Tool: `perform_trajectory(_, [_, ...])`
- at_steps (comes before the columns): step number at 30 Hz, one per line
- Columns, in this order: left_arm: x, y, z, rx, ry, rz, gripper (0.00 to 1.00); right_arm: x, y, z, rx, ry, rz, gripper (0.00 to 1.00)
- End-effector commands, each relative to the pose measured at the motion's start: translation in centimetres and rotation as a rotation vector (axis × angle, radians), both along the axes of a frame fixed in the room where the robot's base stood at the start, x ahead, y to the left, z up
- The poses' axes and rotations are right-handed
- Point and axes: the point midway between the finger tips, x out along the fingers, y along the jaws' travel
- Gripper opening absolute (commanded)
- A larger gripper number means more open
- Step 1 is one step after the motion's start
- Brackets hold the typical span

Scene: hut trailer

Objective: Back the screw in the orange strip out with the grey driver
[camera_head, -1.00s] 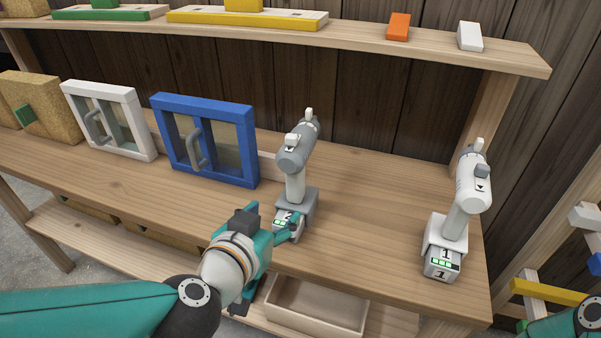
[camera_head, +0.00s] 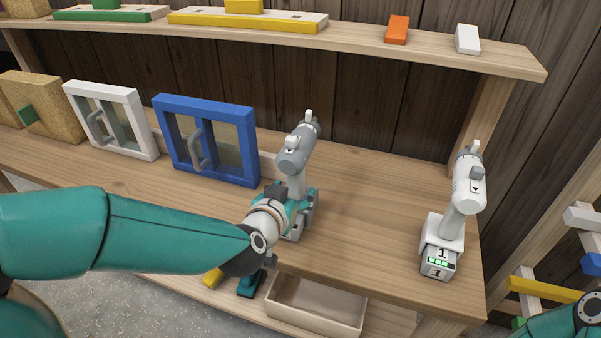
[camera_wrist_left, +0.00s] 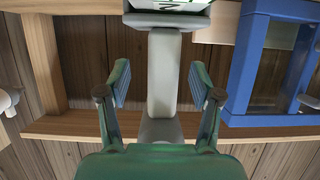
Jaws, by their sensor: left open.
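The grey driver (camera_head: 297,157) stands upright on its battery base on the wooden bench, right of the blue-framed door. My left gripper (camera_head: 299,203) is at its lower handle, just above the base. In the left wrist view, the driver's pale grey handle (camera_wrist_left: 164,90) stands between the two open fingers of my left gripper (camera_wrist_left: 160,78), with a gap visible on each side. An orange block (camera_head: 397,29) lies on the upper shelf; I cannot tell whether it is the orange strip. No screw can be made out. My right gripper is out of view.
A white driver (camera_head: 463,200) stands on the bench at the right. A white-framed door (camera_head: 140,150) and the blue-framed door (camera_head: 245,180) stand at left. An open wooden box (camera_head: 290,318) lies below the bench's front edge. The bench between the drivers is clear.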

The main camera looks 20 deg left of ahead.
Motion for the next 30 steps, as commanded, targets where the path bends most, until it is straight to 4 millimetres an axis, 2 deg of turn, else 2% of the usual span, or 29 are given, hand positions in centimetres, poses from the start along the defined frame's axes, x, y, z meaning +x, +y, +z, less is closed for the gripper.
perform_trajectory(7, [3.0, 0.3, -1.3, -0.001, 0.002, 0.000, 0.65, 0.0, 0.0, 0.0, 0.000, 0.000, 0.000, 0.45])
perform_trajectory(16, [3.4, 0.3, -1.4, -0.001, 0.000, -0.001, 0.63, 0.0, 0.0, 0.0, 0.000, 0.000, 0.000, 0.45])
perform_trajectory(27, [3.4, 0.3, -1.4, -0.002, 0.000, -0.001, 0.01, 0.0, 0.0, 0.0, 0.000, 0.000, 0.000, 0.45])
perform_trajectory(30, [3.4, 0.2, -1.4, -0.001, 0.000, -0.002, 0.00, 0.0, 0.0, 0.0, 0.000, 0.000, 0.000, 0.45])
